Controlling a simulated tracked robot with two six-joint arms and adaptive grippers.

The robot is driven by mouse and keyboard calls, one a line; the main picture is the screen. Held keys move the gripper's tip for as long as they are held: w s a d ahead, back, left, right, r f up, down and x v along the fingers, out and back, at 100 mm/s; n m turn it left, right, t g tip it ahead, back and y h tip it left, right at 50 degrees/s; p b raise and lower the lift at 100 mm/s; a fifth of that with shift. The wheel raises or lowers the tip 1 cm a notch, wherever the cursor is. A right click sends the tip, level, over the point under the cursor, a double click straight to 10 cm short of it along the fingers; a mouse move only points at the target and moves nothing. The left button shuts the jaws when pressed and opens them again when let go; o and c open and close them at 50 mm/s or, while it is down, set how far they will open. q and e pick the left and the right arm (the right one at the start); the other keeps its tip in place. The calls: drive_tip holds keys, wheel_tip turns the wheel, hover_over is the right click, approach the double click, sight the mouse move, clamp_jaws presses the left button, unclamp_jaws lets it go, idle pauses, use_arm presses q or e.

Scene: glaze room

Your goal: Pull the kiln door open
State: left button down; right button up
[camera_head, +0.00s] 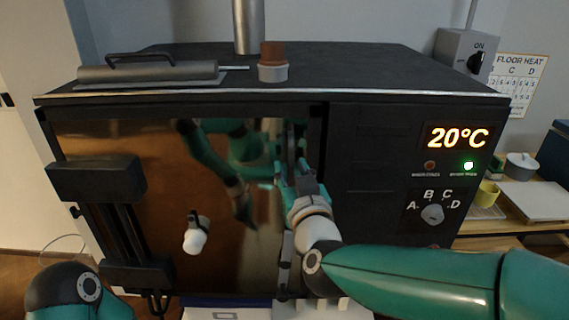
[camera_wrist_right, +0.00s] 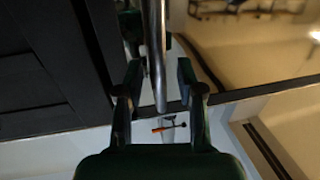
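The kiln (camera_head: 380,150) is a large dark box with a shiny bronze-coloured door (camera_head: 110,145) on its front. The door looks closed, with dark hinge blocks at its left. A vertical metal bar handle (camera_head: 284,262) runs along the door's right side; my right arm partly covers it. My right gripper (camera_head: 287,172) is at this handle. In the right wrist view the bar (camera_wrist_right: 156,50) passes between my gripper's two fingers (camera_wrist_right: 158,85). The fingers stand apart, with a gap showing on either side of the bar. My left gripper is out of view; part of my left arm shows at lower left.
The control panel (camera_head: 458,137) reads 20°C, above a dial (camera_head: 432,214). A cup-like piece (camera_head: 272,65) and a grey cylinder with a handle (camera_head: 147,72) sit on the kiln top. A side table (camera_head: 527,205) stands at right. The door mirrors my arms.

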drive_tip(key=shift+w+a, duration=0.1)
drive_tip(key=shift+w, duration=0.45)
clamp_jaws()
